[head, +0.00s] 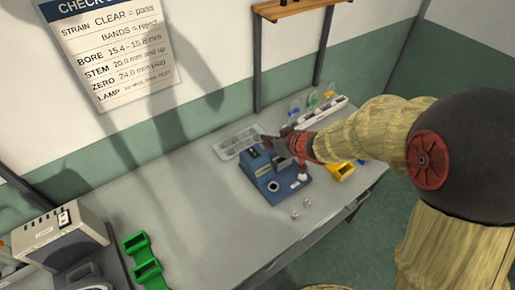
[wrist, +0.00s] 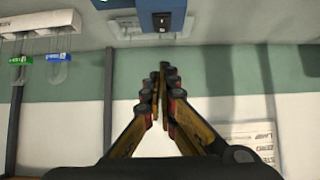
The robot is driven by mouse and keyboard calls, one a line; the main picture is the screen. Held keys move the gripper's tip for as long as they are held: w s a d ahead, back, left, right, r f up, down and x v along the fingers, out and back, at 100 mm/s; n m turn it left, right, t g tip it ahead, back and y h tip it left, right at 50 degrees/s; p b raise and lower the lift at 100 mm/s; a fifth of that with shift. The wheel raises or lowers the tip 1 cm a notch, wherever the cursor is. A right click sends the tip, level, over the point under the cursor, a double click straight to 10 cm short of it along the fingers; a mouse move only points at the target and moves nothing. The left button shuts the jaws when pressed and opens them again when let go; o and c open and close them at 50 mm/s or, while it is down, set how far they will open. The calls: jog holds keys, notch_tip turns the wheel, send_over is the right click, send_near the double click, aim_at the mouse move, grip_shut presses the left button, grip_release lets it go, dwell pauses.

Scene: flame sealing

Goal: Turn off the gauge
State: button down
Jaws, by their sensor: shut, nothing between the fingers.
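The gauge is a blue bench device (head: 258,166) on the grey table, with a dark round opening in its front and a wider blue base. A small pale knob-like part (head: 302,177) stands at the right of its base. My gripper (head: 284,147) is at the back right of the gauge, close above it, and hides part of it. In the wrist view the gripper (wrist: 163,72) is shut and empty, its tips just below the blue gauge body (wrist: 148,14). I cannot tell whether the tips touch it. A switch on the gauge cannot be made out for certain.
A grey tray (head: 226,151) lies behind the gauge, and a white rack (head: 322,114) with small coloured items stands behind my arm. A yellow bin (head: 343,172) is to the right. Small clear pieces (head: 308,204) lie in front.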

jog(key=b, duration=0.4)
send_over(254, 150)
jog(key=f, duration=0.6)
jog(key=shift+s+d+f, duration=0.2)
jog(key=shift+s+f, duration=0.1)
jog(key=shift+s, duration=0.1)
notch_tip(254, 150, down, 2)
jog(key=shift+w+f+b, duration=0.1)
jog(key=shift+f+b, duration=0.15)
jog(key=shift+b, duration=0.45)
jog(key=shift+w+f, duration=0.1)
jog(key=shift+f, duration=0.4)
jog(key=shift+a+r+p, duration=0.1)
jog(key=shift+r+p, duration=0.05)
jog(key=shift+p, duration=1)
jog(key=shift+w+g+p, duration=0.15)
jog(key=shift+g+p, duration=0.15)
jog(key=shift+p, duration=0.85)
jog(key=shift+f+h, duration=0.3)
jog(key=shift+f, duration=0.2)
